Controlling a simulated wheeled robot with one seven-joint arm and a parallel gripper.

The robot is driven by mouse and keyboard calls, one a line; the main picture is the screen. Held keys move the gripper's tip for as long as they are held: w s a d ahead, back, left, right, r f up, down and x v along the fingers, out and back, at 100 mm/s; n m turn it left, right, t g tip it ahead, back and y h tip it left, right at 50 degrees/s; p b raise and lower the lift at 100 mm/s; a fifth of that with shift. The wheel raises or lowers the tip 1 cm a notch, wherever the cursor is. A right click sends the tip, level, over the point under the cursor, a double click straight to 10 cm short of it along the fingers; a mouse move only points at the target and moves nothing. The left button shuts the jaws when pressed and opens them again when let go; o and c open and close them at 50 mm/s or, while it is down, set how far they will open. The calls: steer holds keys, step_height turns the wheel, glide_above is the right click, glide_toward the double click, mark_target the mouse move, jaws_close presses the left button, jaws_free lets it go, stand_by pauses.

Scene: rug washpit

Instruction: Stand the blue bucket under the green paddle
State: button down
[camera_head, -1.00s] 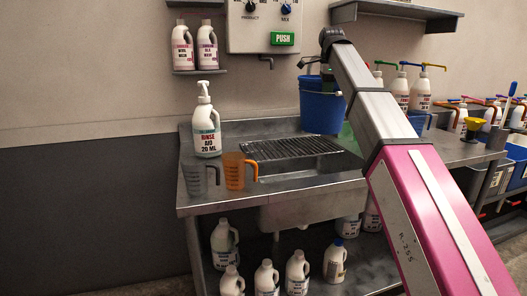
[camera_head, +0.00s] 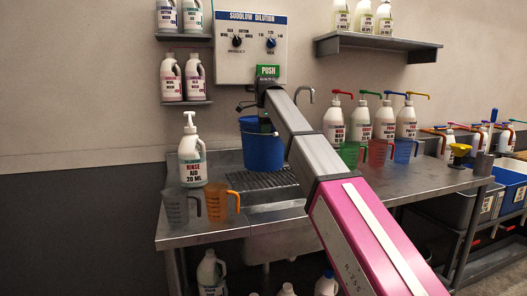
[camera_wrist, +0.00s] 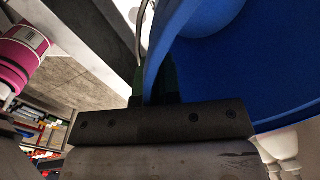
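The blue bucket (camera_head: 262,152) hangs upright over the grated sink in the head view, below the green PUSH paddle (camera_head: 268,71) on the white dispenser panel. I cannot tell whether its base touches the grate (camera_head: 262,180). My gripper (camera_head: 264,112) is at the bucket's top rim, partly hidden by my arm. In the wrist view the bucket (camera_wrist: 240,60) fills the upper right, and its wall runs between the dark green fingers of my gripper (camera_wrist: 157,82), which are shut on it. The paddle is not identifiable in the wrist view.
A white pump bottle (camera_head: 192,155), a grey jug (camera_head: 175,206) and an orange jug (camera_head: 217,203) stand left of the sink. Several pump bottles and coloured jugs stand right, behind my arm.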

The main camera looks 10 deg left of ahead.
steer(key=shift+f, duration=2.9)
steer(key=c, duration=1.3)
jaws_free()
steer(key=r, duration=0.8)
steer(key=s+r, duration=0.1)
steer(key=r, duration=0.3)
steer(key=shift+d+r, duration=0.1)
steer(key=shift+d, duration=0.1)
